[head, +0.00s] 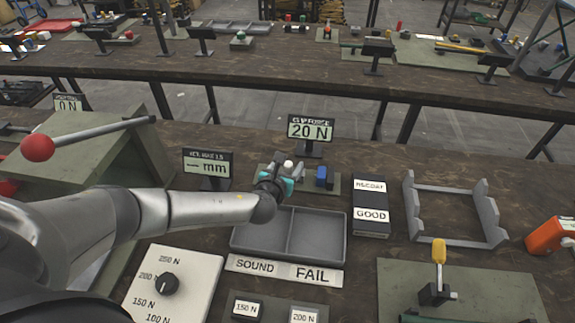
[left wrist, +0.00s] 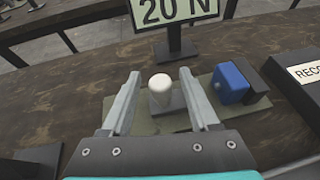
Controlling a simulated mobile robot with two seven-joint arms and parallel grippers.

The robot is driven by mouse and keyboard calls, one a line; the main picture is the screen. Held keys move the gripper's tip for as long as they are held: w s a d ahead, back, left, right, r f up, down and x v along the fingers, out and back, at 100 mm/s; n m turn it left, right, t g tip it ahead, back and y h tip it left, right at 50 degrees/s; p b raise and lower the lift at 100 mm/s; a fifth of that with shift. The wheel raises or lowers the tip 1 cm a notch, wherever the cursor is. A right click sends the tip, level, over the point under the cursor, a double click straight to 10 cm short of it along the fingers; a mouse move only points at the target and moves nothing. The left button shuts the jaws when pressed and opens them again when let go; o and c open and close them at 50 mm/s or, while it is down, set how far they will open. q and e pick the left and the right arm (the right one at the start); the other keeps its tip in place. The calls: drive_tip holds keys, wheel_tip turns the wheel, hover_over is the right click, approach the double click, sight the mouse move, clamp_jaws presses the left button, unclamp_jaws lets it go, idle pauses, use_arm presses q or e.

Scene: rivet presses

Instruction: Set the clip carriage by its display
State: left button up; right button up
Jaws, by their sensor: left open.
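A small green plate (left wrist: 145,125) carries a white round-topped knob (left wrist: 160,84) on a grey base and a blue block (left wrist: 230,82) against a dark block. I cannot tell which part is the clip carriage. The display (head: 310,129) behind the plate reads 20 N. My left gripper (head: 281,168) is open over the plate. In the left wrist view its fingers (left wrist: 159,76) stand on either side of the white knob, apart from it as far as I can see. The blue block is right of the fingers. The gripper hides part of the plate in the head view. My right gripper is not in view.
A second display (head: 208,163) reads "-- mm". A grey two-part tray (head: 289,209) lies in front, with SOUND and FAIL labels. A dark GOOD box (head: 371,222) and grey rack (head: 456,238) stand right. A red-knobbed lever (head: 38,148) juts out at left.

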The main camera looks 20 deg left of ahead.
use_arm(q)
drive_tip(key=p+v, duration=0.3)
drive_tip(key=v, duration=1.2)
drive_tip(key=shift+p, duration=0.35)
drive_tip(key=shift+s+d, duration=0.1)
drive_tip(key=shift+s, duration=0.05)
